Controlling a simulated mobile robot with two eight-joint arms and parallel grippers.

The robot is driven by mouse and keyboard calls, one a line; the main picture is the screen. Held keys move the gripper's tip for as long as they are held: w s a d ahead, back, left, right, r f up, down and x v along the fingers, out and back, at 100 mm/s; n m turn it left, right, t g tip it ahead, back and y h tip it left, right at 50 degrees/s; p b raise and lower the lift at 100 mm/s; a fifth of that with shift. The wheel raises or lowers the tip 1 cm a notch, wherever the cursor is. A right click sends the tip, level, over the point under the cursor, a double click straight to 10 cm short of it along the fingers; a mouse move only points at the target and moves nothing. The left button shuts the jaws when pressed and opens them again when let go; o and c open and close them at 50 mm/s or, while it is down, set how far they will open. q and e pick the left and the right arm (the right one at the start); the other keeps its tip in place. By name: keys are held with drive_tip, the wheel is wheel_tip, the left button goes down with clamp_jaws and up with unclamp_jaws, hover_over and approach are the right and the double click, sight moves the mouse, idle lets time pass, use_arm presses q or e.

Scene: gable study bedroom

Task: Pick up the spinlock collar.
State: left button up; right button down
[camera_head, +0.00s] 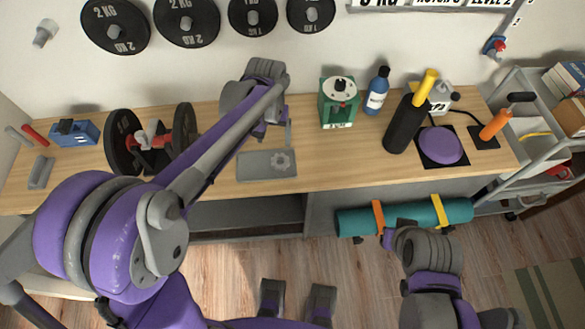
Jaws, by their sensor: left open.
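A small grey star-shaped piece, which looks like the spinlock collar (281,160), lies on the right part of a flat grey tray (252,172) on the wooden bench. My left gripper (274,133) is open, just behind the tray and close to the collar; its fingers are partly hidden by my forearm. A dumbbell (122,140) with dark plates and red parts at its middle stands on the bench to the left. My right gripper (387,238) is low at the right, in front of the bench near a teal roll; its jaws are not clear.
The bench (215,205) also bears a blue box (74,133), a green device (338,104), a blue bottle (377,92), a black bottle (404,125) and a purple disc (440,145). A teal roll (405,217) hangs at the front. Weight plates (187,20) hang on the wall.

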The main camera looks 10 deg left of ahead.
use_arm(q)
hover_over(280, 164)
wheel_tip(280, 164, down, 6)
drive_tip(key=shift+w+f, duration=0.15)
drive_tip(key=shift+f, duration=0.05)
drive_tip(key=shift+f+b, duration=0.35)
drive_tip(key=shift+f, duration=2.4)
drive_tip(key=shift+s, duration=0.2)
drive_tip(key=c, duration=1)
